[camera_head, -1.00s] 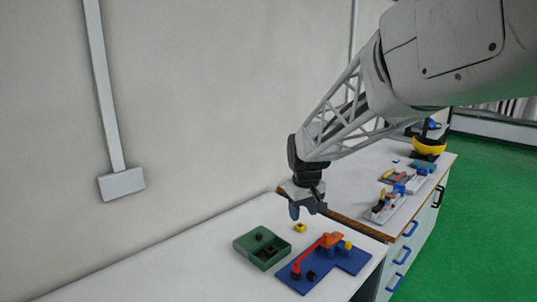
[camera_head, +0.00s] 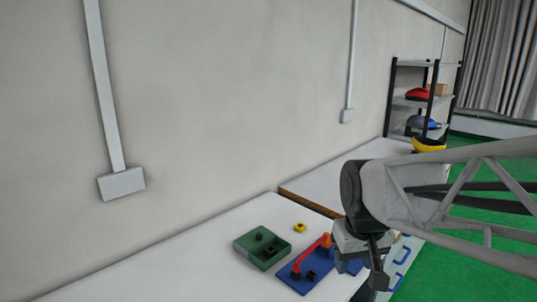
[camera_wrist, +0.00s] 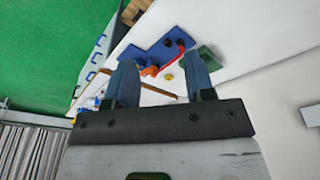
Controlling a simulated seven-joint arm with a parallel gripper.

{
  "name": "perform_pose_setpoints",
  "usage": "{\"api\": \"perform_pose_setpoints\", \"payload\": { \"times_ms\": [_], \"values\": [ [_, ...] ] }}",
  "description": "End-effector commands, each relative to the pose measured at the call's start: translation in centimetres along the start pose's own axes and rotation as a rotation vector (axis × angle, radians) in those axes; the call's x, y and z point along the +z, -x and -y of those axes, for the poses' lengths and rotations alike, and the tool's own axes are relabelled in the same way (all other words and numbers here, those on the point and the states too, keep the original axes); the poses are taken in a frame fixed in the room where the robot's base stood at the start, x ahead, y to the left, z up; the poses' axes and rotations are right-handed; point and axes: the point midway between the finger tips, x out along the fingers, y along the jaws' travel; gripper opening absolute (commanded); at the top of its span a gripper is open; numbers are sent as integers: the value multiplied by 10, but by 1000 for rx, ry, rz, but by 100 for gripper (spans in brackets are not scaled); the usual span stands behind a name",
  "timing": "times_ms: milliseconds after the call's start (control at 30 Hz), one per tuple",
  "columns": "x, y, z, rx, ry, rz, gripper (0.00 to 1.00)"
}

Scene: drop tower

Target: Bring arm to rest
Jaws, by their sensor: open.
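My gripper (camera_wrist: 126,85) shows in the wrist view with its two blue-grey fingers apart and nothing between them. In the head view my gripper (camera_head: 374,282) hangs at the lower right, in front of the right part of the blue base (camera_head: 290,274). A red and orange lever (camera_head: 311,255) stands on that base with small black parts beside it. The green box (camera_head: 250,240) lies to the left, with black pieces in and on it. A small yellow block (camera_head: 299,227) sits behind the base on the white table. The blue base also shows in the wrist view (camera_wrist: 157,51).
The white table (camera_head: 165,262) is clear to the left of the green box. A shelf (camera_head: 410,101) with red and blue items and a yellow bowl (camera_head: 428,144) are farther back. The floor is green.

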Motion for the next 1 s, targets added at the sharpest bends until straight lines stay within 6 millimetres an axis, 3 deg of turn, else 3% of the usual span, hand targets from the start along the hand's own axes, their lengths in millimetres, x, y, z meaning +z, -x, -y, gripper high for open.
{"api": "perform_pose_setpoints", "payload": {
  "times_ms": [300,500,700,1000],
  "values": [
    [73,2,-4,9,-94,-29,49],
    [103,-2,-4,12,-134,-39,49],
    [113,-4,-4,13,-148,-42,49],
    [114,-4,-4,13,-149,-42,49]
  ]
}}
